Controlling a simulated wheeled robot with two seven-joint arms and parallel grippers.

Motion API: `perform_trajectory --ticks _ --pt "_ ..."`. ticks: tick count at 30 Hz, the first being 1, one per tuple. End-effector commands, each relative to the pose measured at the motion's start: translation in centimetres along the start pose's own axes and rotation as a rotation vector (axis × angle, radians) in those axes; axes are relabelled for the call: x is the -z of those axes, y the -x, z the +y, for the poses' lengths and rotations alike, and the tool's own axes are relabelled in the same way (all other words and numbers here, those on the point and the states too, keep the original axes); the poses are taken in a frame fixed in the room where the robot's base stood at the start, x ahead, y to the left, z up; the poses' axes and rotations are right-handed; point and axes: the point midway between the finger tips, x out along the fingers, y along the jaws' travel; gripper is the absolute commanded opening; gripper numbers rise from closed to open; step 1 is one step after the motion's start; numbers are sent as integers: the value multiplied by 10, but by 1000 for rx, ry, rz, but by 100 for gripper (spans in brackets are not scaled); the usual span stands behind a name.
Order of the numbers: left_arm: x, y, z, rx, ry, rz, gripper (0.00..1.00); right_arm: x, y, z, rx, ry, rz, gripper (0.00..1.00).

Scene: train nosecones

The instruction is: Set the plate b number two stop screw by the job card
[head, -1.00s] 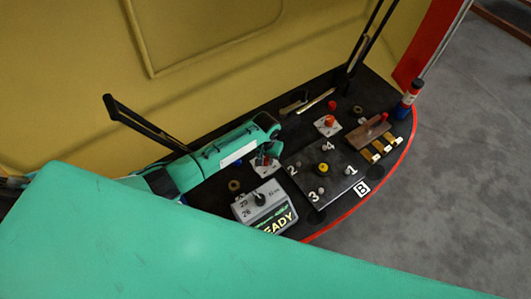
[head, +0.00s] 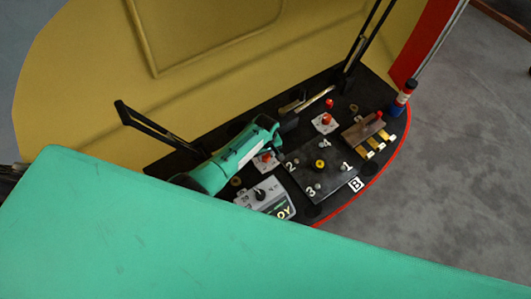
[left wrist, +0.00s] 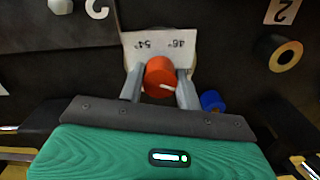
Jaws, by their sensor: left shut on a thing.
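My left gripper (left wrist: 160,85) is shut on an orange-red knob (left wrist: 160,77), one grey finger on each side. The knob has a white pointer line and stands on a white plate (left wrist: 185,42) marked 54° and 48°, upside down in the left wrist view. In the head view my left gripper (head: 269,148) is over a small white plate with a red knob, partly hidden by it. Plate B (head: 333,187) is a dark plate with screws numbered 1 to 4 and a yellow-topped piece in the middle. My right gripper is not in view.
Another red knob (head: 325,119), a brown block (head: 360,133), brass pieces (head: 374,145) and a blue-red bottle (head: 402,98) stand nearby. A blue piece (left wrist: 211,100) sits beside the gripped knob.

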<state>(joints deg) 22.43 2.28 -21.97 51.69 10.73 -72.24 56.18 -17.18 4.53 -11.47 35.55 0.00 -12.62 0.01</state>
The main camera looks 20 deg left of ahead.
Motion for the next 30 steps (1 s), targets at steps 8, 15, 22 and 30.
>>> perform_trajectory --ticks 8,15,22,30 --pt "0 0 0 0 54 1 11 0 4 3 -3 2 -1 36" --pt "1 0 0 0 58 2 11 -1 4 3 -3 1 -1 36" --pt "1 0 0 0 57 2 48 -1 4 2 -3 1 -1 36" --pt "1 0 0 0 57 1 56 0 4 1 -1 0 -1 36"
